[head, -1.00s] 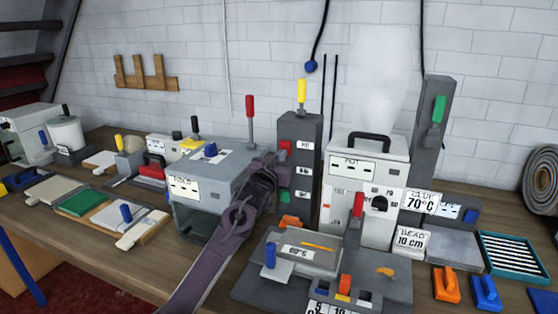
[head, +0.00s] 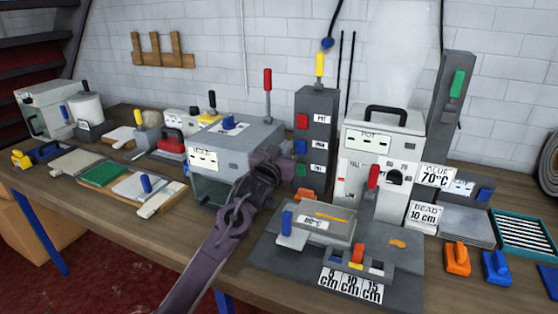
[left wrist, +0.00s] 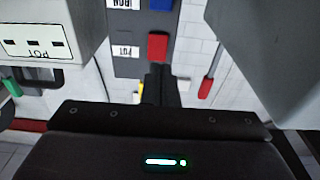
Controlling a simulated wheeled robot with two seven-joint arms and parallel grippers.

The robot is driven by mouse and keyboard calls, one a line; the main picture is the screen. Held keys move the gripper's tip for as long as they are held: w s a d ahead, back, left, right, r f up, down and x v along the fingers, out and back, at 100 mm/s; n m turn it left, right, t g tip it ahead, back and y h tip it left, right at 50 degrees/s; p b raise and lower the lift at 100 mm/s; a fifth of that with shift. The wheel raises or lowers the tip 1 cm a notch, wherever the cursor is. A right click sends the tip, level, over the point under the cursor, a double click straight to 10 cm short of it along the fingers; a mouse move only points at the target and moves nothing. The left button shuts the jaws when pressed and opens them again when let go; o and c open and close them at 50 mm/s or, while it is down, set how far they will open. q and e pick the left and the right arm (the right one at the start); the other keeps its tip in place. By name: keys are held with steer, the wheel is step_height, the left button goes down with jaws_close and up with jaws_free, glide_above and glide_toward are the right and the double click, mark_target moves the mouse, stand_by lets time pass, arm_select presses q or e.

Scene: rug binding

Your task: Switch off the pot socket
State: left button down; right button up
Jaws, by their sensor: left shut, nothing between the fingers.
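The dark grey socket tower (head: 327,165) stands against the wall, with labelled switches on its front. Its top switch, beside the POT label, is red (head: 301,121); below it are a blue switch (head: 301,146) and a green one (head: 301,170). In the left wrist view the labels look upside down, and the red POT switch (left wrist: 157,47) is just beyond my fingertips. My left gripper (head: 287,153) is shut and empty, in front of the tower's left side and below the red switch. Its shut fingers (left wrist: 160,72) also show in the wrist view; contact cannot be told. My right gripper is out of view.
The grey box (head: 240,142) stands close left of my gripper. The white POT machine (head: 386,135), with a black handle and red lever (head: 373,176), stands right of the tower. A grey plate station (head: 275,262) is in front. A yellow lever (head: 320,65) rises above the tower.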

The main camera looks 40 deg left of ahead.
arm_select(q)
steer(key=v, duration=0.4)
steer(key=shift+s+d+r+b, duration=0.1)
steer(key=shift+s+r+b, duration=0.15)
steer(key=shift+b, duration=0.1)
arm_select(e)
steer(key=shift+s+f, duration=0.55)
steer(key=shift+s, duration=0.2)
arm_select(q)
steer(key=shift+f, duration=0.1)
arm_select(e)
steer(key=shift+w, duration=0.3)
